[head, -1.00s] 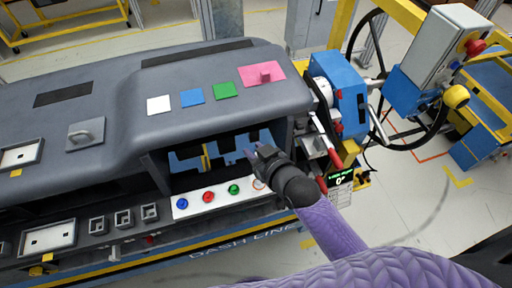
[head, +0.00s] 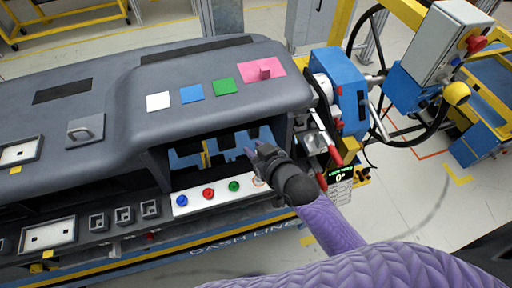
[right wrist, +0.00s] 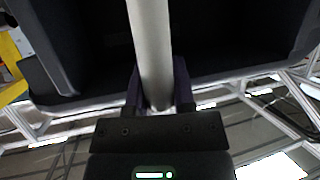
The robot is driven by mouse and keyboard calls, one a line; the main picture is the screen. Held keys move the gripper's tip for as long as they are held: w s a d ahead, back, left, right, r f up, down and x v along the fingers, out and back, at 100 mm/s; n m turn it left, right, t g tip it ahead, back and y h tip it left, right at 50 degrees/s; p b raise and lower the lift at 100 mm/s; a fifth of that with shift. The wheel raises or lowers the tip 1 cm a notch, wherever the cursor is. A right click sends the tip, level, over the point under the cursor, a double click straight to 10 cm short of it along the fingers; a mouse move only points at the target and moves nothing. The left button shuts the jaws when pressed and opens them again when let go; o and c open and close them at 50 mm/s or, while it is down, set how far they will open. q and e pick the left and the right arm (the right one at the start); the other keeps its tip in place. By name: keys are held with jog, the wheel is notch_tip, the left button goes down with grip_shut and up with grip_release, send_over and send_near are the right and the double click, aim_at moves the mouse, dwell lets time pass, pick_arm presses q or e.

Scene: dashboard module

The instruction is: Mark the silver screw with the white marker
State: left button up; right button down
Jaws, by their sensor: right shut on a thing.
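My right gripper (head: 256,149) is in front of the open recess in the dashboard, its purple fingers reaching toward it. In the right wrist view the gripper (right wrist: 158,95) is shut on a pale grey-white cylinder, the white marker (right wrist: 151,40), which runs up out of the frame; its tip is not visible. In the head view I cannot make out the marker apart from the fingers. I cannot pick out the silver screw in either view. My left gripper is not in view.
A white strip (head: 195,206) below the recess holds blue (head: 182,201), red (head: 208,193) and green (head: 233,187) round caps. The dashboard (head: 115,120) carries white, blue, green and pink squares. Blue panels (head: 188,157) show inside the recess. A blue machine (head: 350,95) stands right.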

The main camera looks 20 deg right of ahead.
jog(key=shift+f, duration=0.35)
dwell(0.6)
dwell(0.4)
notch_tip(320, 180, up, 5)
jog(key=p, duration=0.5)
dwell(0.4)
